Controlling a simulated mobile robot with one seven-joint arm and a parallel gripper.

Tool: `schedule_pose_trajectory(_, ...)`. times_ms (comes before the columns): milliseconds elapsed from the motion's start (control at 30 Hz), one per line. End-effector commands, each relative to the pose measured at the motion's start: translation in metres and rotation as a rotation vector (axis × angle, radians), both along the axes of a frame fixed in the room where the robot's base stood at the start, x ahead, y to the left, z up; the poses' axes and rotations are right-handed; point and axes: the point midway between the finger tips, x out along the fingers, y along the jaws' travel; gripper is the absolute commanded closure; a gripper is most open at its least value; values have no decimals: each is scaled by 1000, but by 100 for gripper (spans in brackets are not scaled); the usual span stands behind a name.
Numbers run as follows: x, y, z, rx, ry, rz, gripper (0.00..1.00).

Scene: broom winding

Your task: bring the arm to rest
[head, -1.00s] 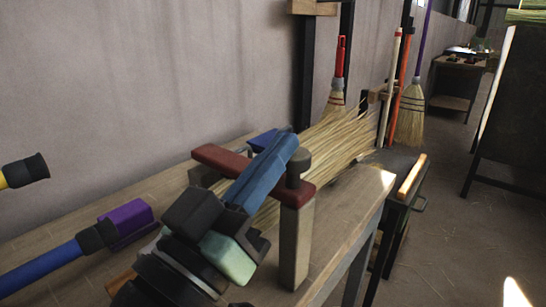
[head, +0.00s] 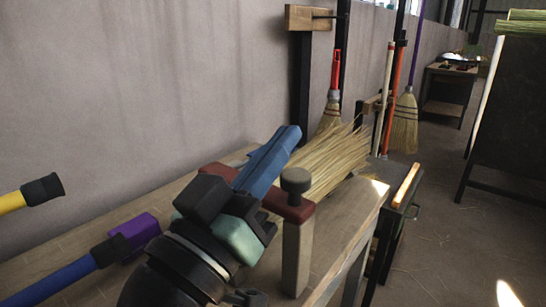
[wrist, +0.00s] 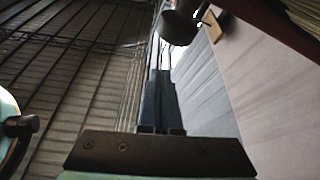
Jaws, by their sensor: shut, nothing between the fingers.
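My gripper (head: 284,140) shows in the head view with its blue fingers together and empty, tilted up and to the right above the bench. In the wrist view the dark fingers of my gripper (wrist: 162,80) lie close side by side with nothing between them. In the head view the fingers overlap the dark red bar (head: 296,212) of a wooden clamp and hide part of it. The bar's round dark knob (head: 295,180) stands just right of the fingers. It also shows near the top in the wrist view (wrist: 178,27).
A bundle of straw (head: 325,160) lies on the wooden bench (head: 345,225) behind the clamp. Brooms (head: 405,120) hang along the wall. A purple-and-blue tool (head: 135,232) and a yellow handle (head: 30,195) are at left.

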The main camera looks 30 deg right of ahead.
Motion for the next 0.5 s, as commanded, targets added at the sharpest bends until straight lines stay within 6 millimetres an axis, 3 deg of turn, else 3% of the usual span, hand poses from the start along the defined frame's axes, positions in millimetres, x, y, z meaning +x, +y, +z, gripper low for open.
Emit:
schedule_pose_trajectory(200, -17, 49, -21, -2, 2, 8, 100)
schedule_pose_trajectory(500, -31, 85, -34, -2, -1, 4, 100)
